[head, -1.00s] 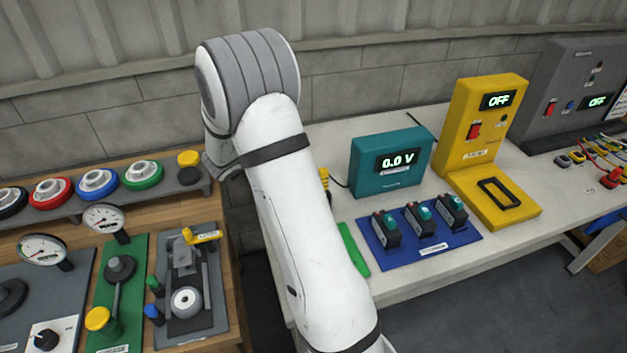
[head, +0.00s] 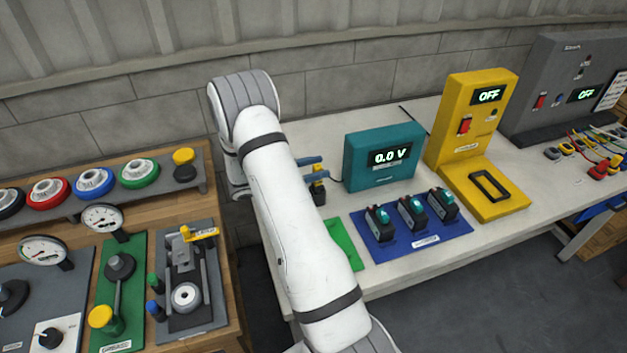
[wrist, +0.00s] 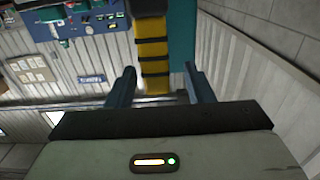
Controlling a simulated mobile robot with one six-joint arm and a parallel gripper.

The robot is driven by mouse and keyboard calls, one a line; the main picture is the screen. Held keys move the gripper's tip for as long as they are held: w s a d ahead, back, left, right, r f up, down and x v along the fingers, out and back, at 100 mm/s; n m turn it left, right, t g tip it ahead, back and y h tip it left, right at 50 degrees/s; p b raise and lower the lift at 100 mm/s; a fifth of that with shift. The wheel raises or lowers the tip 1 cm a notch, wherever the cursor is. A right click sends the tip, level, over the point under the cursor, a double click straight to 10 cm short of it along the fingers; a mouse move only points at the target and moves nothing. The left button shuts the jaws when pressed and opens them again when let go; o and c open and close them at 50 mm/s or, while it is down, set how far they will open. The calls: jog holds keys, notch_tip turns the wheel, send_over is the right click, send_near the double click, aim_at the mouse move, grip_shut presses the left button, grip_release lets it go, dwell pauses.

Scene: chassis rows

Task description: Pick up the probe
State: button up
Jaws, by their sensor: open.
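The probe (head: 318,192), yellow with dark bands, stands beside the teal meter that reads 0.0 V (head: 384,157), partly hidden by my arm. In the wrist view the probe (wrist: 153,52) shows as a yellow and black banded handle. My gripper (head: 318,169) is at the probe's upper part, with its blue fingers pointing right. In the wrist view my gripper (wrist: 160,70) is open, with one finger on each side of the probe's line. The probe appears between or just beyond the fingertips; I cannot tell whether they touch.
A blue mat (head: 450,240) with several black and teal blocks lies in front of the meter, a green pad (head: 343,243) beside it. A yellow unit reading OFF (head: 476,115) stands to the right. A wooden bench (head: 165,160) with gauges and knobs is at left.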

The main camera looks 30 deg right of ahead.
jog(key=shift+x, duration=1.1)
jog(key=shift+c, duration=0.5)
grip_shut()
